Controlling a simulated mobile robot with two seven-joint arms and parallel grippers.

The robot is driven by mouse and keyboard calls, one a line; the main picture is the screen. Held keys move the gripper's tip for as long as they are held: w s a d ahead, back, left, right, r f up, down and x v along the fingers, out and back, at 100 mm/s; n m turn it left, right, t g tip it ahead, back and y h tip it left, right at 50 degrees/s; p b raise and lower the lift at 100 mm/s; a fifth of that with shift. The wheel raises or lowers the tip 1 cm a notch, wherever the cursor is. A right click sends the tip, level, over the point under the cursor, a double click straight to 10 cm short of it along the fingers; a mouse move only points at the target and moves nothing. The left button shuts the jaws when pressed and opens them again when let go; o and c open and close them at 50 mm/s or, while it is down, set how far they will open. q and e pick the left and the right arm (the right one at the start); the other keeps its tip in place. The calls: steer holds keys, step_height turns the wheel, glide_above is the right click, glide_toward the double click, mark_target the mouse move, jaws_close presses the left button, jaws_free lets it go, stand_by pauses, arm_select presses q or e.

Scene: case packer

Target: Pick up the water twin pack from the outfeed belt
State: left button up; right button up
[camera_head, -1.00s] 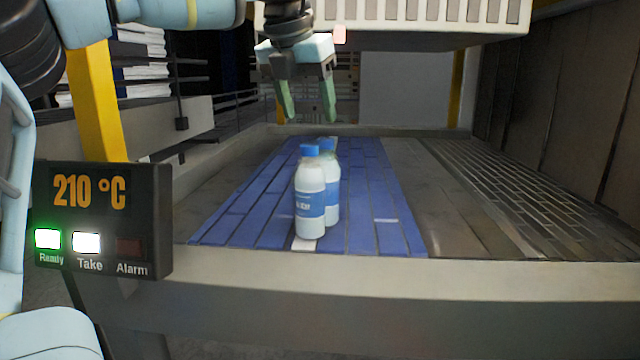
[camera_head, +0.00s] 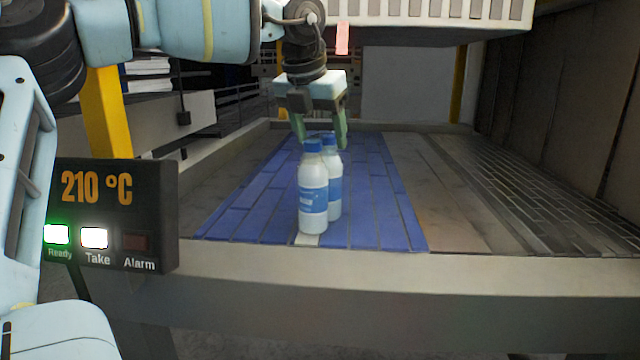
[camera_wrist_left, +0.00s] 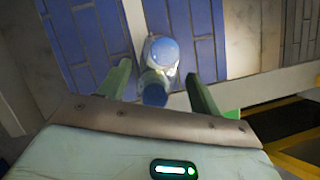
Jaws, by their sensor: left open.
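The water twin pack (camera_head: 314,197) is two upright white bottles with blue caps and blue labels, one behind the other. It stands on the blue outfeed belt (camera_head: 377,215) near its front end. My left gripper (camera_head: 321,140) is open, fingers down, at the height of the caps in the head view. In the left wrist view the bottles (camera_wrist_left: 162,54) show between the spread green fingers (camera_wrist_left: 158,88), seen from above. I cannot tell whether the fingers touch them. My right gripper is in neither view.
A front ledge (camera_head: 420,275) runs across the near end of the belt. A display panel (camera_head: 112,212) reading 210 °C stands at the left, with Ready and Take lit. A slatted white housing (camera_head: 440,12) hangs overhead. Bare grey surface lies right of the belt.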

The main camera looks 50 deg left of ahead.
arm_select(q)
steer(key=shift+x, duration=0.75)
steer(key=shift+c, duration=0.3)
jaws_close()
